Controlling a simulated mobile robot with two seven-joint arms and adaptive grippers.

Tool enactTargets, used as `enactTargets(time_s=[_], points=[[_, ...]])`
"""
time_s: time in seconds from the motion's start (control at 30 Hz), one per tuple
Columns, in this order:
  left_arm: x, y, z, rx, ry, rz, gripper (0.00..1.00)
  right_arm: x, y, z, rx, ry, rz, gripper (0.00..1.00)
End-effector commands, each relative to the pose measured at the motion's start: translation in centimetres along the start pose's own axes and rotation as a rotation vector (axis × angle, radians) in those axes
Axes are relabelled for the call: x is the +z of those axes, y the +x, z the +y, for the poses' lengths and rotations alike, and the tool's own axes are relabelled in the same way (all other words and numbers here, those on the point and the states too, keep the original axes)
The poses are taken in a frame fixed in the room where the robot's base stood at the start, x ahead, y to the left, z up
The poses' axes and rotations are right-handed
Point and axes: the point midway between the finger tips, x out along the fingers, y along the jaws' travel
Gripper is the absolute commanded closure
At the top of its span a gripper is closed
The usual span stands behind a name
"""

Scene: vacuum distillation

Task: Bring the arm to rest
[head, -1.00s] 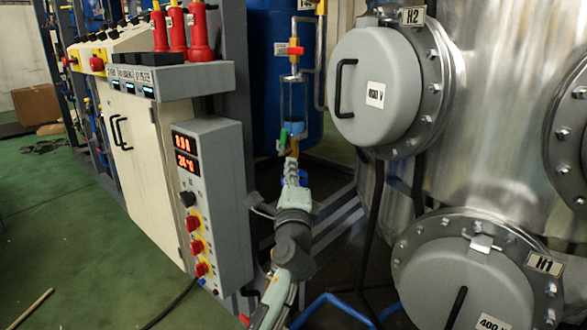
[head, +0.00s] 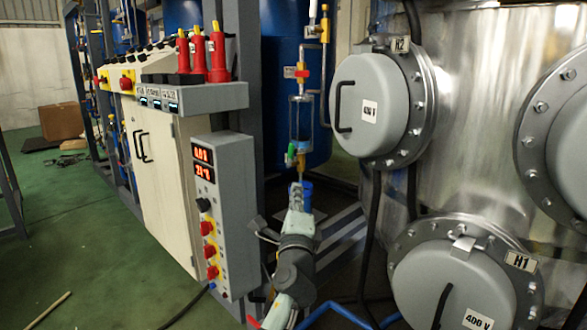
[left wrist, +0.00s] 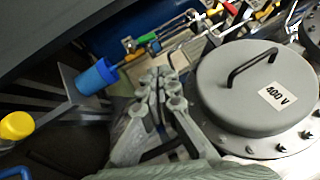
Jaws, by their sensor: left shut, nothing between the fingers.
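My left arm comes up from the bottom middle of the head view. Its gripper (head: 296,196) is in front of the thin pipe with the sight glass, between the control cabinet and the steel tank. In the left wrist view the grey fingers (left wrist: 158,88) are together with nothing between them. A round grey cover marked 400 V (left wrist: 258,85) is close to their right, and a blue cylinder (left wrist: 97,77) is to their left. My right gripper does not show.
A grey control box (head: 222,205) with red knobs stands left of my arm. The steel tank (head: 470,150) with covers H2 (head: 370,105) and H1 (head: 450,285) stands right. A sight glass (head: 301,118) with valves hangs behind the gripper. Green floor (head: 80,240) is open at left.

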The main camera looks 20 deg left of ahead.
Motion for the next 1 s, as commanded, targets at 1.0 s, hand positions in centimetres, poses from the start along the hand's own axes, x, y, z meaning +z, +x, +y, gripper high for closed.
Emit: enactTargets(time_s=[1.0], points=[[3.4, -18.7, 27.1, 0.8, -0.673, -0.181, 1.0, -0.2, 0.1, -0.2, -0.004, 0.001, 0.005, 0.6]])
